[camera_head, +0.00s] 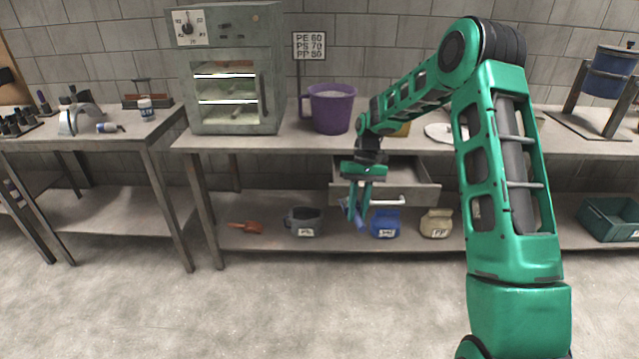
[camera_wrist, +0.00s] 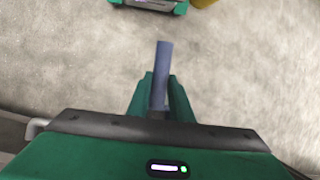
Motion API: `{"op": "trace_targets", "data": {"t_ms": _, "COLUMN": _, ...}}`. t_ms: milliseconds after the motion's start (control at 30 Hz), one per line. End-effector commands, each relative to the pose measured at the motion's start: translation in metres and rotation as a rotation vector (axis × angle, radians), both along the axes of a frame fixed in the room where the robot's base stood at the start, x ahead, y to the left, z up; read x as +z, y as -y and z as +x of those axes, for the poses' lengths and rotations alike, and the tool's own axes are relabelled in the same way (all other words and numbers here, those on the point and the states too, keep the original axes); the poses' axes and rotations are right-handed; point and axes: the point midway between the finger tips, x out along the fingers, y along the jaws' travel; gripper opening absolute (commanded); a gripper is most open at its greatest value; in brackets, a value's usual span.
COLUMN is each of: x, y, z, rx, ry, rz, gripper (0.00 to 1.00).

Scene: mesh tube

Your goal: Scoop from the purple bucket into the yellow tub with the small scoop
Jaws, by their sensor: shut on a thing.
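A yellow thing (camera_head: 402,130), possibly the yellow tub, shows partly behind my arm on the same bench. My gripper (camera_head: 358,200) points down in front of the open drawer, below the bench top and right of the bucket. It is shut on a slim blue-grey thing (camera_head: 352,213), probably the small scoop. In the wrist view its straight blue-grey length (camera_wrist: 163,70) sticks out between my fingers (camera_wrist: 158,92); no bowl can be made out.
The drawer (camera_head: 385,180) stands open under the bench. The lower shelf holds an orange scoop (camera_head: 245,227), a grey container (camera_head: 304,222), a blue jar (camera_head: 386,224) and a beige jar (camera_head: 436,224). A white plate (camera_head: 438,132) lies on the bench. The front floor is clear.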

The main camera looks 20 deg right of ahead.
Motion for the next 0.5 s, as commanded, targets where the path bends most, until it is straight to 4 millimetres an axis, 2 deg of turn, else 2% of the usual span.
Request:
{"op": "trace_targets", "data": {"t_ms": 367, "x": 0.0, "y": -0.0066, "z": 0.0002, "rx": 0.008, "ry": 0.0, "rz": 0.0, "gripper": 0.0}}
{"op": "trace_targets", "data": {"t_ms": 500, "x": -0.0079, "y": -0.0069, "z": -0.0057, "rx": 0.007, "ry": -0.002, "rz": -0.001, "gripper": 0.0}}
